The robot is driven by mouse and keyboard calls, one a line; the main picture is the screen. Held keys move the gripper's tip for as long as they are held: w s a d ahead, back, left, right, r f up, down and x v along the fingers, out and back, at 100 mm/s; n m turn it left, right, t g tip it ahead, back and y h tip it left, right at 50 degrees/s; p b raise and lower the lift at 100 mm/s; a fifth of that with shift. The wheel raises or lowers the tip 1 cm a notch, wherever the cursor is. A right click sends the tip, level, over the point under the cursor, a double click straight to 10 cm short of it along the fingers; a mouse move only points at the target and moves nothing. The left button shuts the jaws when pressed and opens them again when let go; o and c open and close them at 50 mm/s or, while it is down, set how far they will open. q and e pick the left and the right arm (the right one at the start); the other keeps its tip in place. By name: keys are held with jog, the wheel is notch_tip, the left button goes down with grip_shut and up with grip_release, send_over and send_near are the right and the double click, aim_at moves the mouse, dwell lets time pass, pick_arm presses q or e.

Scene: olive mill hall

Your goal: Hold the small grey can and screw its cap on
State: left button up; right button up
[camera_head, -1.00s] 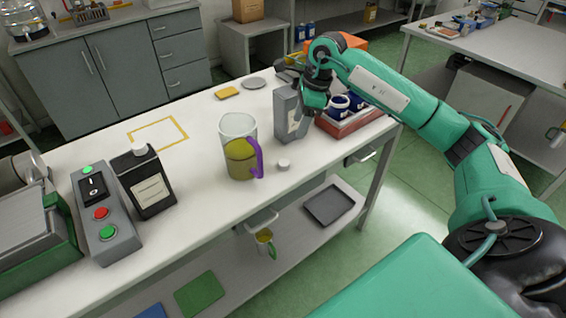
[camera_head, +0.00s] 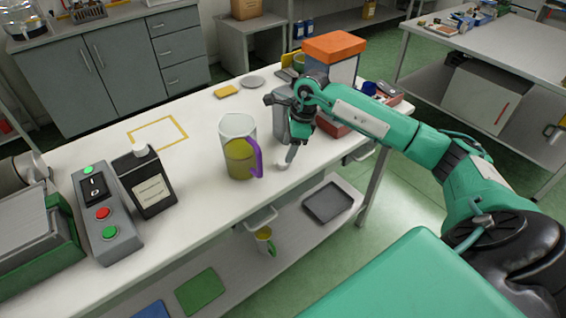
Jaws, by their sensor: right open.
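The small grey can (camera_head: 279,123) stands on the white bench, right of the clear jug. Its right side and top are partly hidden by my right arm. A small white cap (camera_head: 281,166) lies on the bench in front of the can, apart from it. My right gripper (camera_head: 288,157) is open and points down, with its fingertips close above the cap. I cannot tell whether they touch it. My left gripper is not in view.
A jug with yellow-green liquid and a purple handle (camera_head: 240,150) stands left of the cap. A black can (camera_head: 147,184) and a button box (camera_head: 105,215) stand farther left. A red crate (camera_head: 333,127) and an orange-lidded box (camera_head: 335,47) are behind my right arm.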

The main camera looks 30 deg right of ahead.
aim_at(283, 162)
jog(key=p+x, duration=0.1)
jog(key=x, duration=0.2)
jog(key=shift+a+f, duration=0.3)
jog(key=shift+f, duration=0.5)
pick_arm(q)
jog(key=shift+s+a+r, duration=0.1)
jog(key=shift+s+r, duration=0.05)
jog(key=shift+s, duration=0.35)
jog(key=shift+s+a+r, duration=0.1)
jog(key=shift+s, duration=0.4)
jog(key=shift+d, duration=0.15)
pick_arm(e)
jog(key=c, duration=1)
